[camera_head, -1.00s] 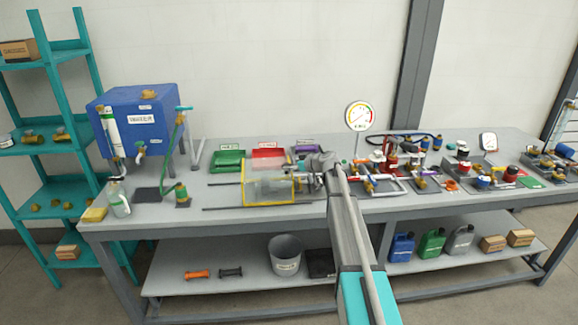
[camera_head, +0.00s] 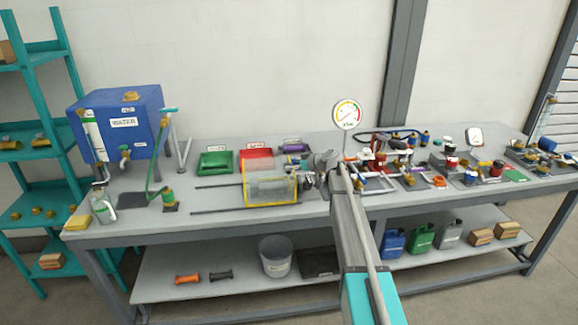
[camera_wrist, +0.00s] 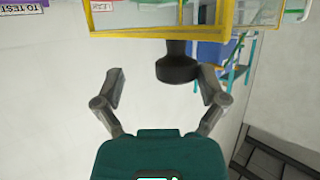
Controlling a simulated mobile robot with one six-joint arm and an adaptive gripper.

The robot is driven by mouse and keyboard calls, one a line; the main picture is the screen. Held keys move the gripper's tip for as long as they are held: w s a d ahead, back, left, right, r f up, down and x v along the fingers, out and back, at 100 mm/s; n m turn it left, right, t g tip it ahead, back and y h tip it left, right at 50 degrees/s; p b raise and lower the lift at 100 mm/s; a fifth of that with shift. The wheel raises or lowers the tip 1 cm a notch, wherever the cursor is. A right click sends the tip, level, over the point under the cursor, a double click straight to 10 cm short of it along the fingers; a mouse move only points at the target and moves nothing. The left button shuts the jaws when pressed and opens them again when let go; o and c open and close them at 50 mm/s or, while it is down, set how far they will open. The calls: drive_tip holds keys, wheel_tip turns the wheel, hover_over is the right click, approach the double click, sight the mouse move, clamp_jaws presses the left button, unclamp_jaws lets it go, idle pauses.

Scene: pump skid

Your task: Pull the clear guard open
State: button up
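The clear guard (camera_head: 270,186), a see-through box with a yellow frame, sits on the bench over two dark rails that run out to its left. In the wrist view its yellow frame (camera_wrist: 150,28) crosses the top, with a black knob (camera_wrist: 179,68) sticking out from it. My gripper (camera_wrist: 162,82) is open, with one finger on each side of the picture. The knob lies ahead between the fingers, closer to the right one, with no grip on it visible. In the head view my gripper (camera_head: 322,163) is at the guard's right side, and my arm partly hides that area.
Green (camera_head: 215,161) and red (camera_head: 256,154) trays stand behind the guard. A pressure gauge (camera_head: 347,113) and valve pipework (camera_head: 390,155) stand to its right. A blue water tank (camera_head: 125,122) is at the left. The bench along the rails left of the guard is clear.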

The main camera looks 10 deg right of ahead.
drive_tip(key=shift+s+d+r, duration=0.15)
drive_tip(key=shift+s, duration=0.05)
drive_tip(key=p+v, duration=0.6)
drive_tip(key=v, duration=0.9)
idle(1.9)
drive_tip(key=shift+s+d, duration=0.1)
idle(0.5)
